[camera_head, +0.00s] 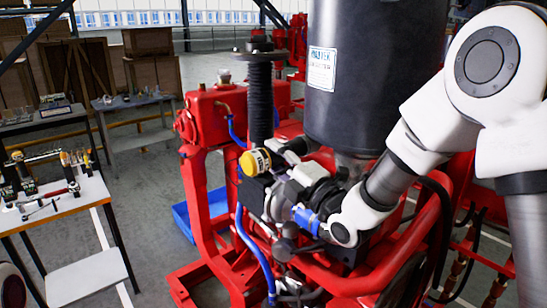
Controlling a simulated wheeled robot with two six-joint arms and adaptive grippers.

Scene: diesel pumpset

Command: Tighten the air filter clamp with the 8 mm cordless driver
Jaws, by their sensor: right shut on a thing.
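The air filter is most likely the large black cylinder (385,80) with a white label, upright above the red pumpset. Its clamp cannot be made out; the area under the cylinder is partly covered by my right arm. My right gripper (279,184) is below and left of the cylinder, at the end of the arm coming in from the right. It is shut on a black tool with a yellow end, which looks like the cordless driver (256,163). The driver's 8 mm socket cannot be made out. My left gripper is not in view.
The red pumpset frame (196,220) and blue hoses (253,248) surround the right gripper. A black ribbed column (259,95) stands close behind the driver. A table with tools (75,203) is at the left, a grey bench (135,102) behind it. Floor between is mostly clear.

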